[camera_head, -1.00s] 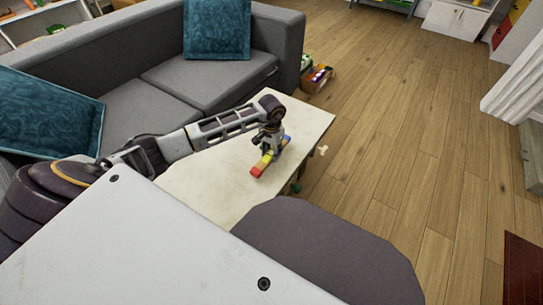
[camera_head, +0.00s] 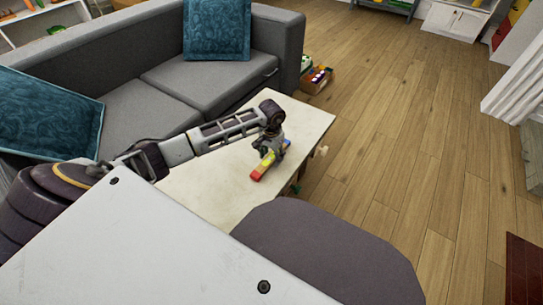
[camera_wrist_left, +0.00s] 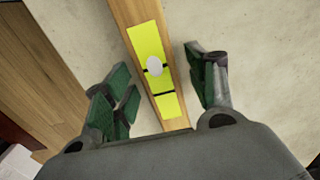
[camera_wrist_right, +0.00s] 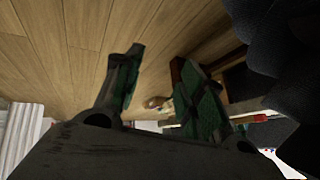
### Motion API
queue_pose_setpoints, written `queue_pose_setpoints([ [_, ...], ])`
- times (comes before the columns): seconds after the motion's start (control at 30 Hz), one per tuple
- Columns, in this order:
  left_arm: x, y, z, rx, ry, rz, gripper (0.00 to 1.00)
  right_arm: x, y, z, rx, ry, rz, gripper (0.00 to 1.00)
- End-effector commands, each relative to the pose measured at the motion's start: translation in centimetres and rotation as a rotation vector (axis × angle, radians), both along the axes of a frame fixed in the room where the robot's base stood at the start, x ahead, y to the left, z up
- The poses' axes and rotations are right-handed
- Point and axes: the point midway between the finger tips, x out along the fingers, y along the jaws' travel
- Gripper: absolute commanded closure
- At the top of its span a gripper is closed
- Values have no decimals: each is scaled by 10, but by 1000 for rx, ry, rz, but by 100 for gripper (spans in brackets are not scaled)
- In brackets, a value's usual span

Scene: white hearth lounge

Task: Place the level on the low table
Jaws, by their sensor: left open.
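The level (camera_head: 258,173) is a long bar with a red end and a yellow part, lying on the low table (camera_head: 215,178) near its right edge. In the left wrist view the level (camera_wrist_left: 149,50) shows a wooden-coloured body, a bright yellow strip and a pale oval bubble window. My left gripper (camera_head: 270,148) is over the level, with its green-padded fingers (camera_wrist_left: 160,88) apart on either side of it and visible gaps. It hides part of the level in the head view. My right gripper (camera_wrist_right: 158,62) has its fingers apart, with no held thing visible between them.
A grey sofa (camera_head: 170,95) with teal cushions stands behind the table. A box of small items (camera_head: 317,79) sits on the floor by the sofa's end. The wooden floor (camera_head: 400,130) to the right is open. Most of the pale tabletop is bare.

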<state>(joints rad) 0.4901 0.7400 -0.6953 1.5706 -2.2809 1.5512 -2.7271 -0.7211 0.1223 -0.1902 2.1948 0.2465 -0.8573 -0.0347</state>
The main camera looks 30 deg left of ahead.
Motion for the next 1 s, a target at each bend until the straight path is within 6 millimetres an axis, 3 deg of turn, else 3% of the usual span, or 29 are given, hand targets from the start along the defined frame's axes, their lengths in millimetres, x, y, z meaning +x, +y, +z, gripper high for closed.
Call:
queue_pose_setpoints([
  [0.37, 0, 0, 5, 1, -1, 0, 43, 2, 0, 4, -3, -2, -1, 60],
  [0.63, 1, 1, 37, 1, -2, -1, 43, -5, -3, 14, -25, 37, 8, 60],
  [0.73, 1, 1, 53, 2, -3, 0, 43, -1, -2, 32, -34, 40, 18, 60],
  [1.0, 0, 1, 92, 2, -1, 0, 43, -2, -8, 54, -76, 75, 38, 60],
])
